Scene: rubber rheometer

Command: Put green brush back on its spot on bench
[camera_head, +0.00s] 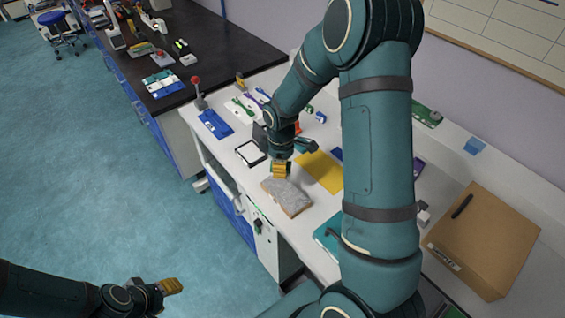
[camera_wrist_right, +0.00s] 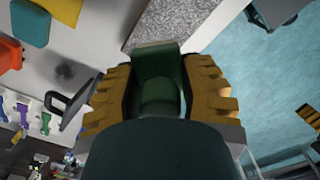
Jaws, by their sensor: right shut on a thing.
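My right gripper (camera_head: 281,171) is over the white bench, just beyond a grey speckled slab. In the right wrist view, its yellow fingers (camera_wrist_right: 160,95) are shut on the green brush (camera_wrist_right: 158,75), a dark green block-like body gripped from both sides. The brush's lower part is hidden behind my gripper body, and its bristles cannot be made out. In the head view the brush is mostly covered by the fingers. The bench (camera_head: 225,155) shows a dark smudge (camera_wrist_right: 65,72) in the wrist view. My left gripper (camera_head: 172,286) is low over the floor, away from the bench; its finger gap is not clear.
The grey slab (camera_head: 287,196) lies close to the right gripper. A yellow sheet (camera_head: 320,172), a black-framed pad (camera_head: 250,153) and a blue tray (camera_head: 215,124) lie around it. A cardboard box (camera_head: 490,235) stands at right. My right arm hides part of the bench.

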